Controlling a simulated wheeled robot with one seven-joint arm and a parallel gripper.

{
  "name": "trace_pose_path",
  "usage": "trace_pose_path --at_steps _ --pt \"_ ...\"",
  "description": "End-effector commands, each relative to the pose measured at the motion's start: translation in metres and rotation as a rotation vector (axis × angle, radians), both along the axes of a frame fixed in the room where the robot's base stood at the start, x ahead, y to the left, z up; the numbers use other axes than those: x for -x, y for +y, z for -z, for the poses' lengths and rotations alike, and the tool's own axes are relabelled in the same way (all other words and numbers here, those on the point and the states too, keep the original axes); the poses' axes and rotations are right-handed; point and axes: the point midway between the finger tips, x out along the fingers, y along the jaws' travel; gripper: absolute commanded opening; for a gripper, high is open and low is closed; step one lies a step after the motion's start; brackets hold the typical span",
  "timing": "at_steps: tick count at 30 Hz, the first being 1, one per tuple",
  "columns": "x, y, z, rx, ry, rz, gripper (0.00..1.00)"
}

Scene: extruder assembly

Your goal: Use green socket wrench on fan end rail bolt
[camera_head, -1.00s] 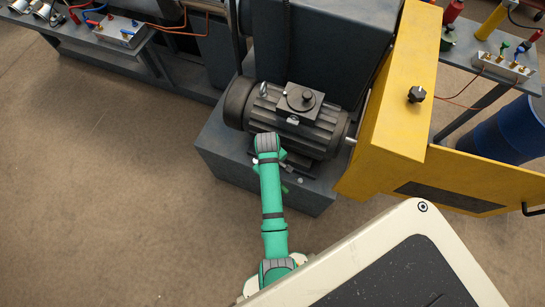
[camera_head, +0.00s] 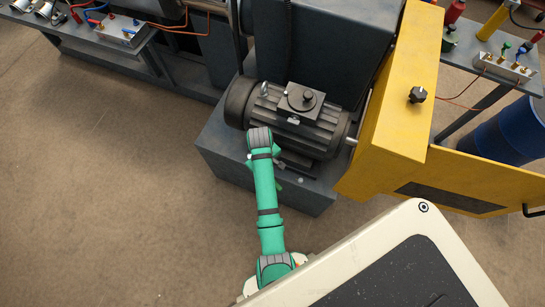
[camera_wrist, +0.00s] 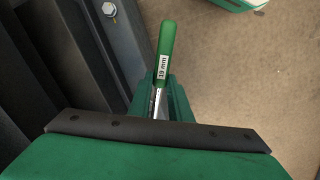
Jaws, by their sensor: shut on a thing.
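A socket wrench with a green handle (camera_wrist: 165,52) marked "19 mm" shows in the wrist view. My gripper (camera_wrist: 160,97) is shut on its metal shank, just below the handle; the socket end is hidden. A hex bolt head with a washer (camera_wrist: 109,9) sits on a dark grey rail at the upper left of the wrist view, apart from the handle. In the head view the dark ribbed motor (camera_head: 300,125) stands on a grey base, its rounded end cover at left. My arm hides most of the gripper and wrench there, in front of the motor's left part.
The grey base block (camera_head: 305,197) carries the motor. A yellow guard (camera_head: 400,90) stands close at right with its yellow door (camera_head: 480,180) swung out. Tool tables (camera_head: 95,38) are at the upper left and upper right (camera_head: 500,75). The brown floor at left is clear.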

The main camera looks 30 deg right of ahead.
Motion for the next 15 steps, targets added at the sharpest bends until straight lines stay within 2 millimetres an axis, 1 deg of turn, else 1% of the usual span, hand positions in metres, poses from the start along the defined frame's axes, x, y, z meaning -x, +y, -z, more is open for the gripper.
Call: trace_pose_path --at_steps 1,2,15 --pt "-0.012 0.012 -0.004 -0.001 -0.004 0.009 0.00" --pt "-0.018 0.019 -0.006 -0.002 -0.004 0.018 0.00" --pt "-0.042 0.073 -0.011 0.001 -0.013 0.427 0.00"
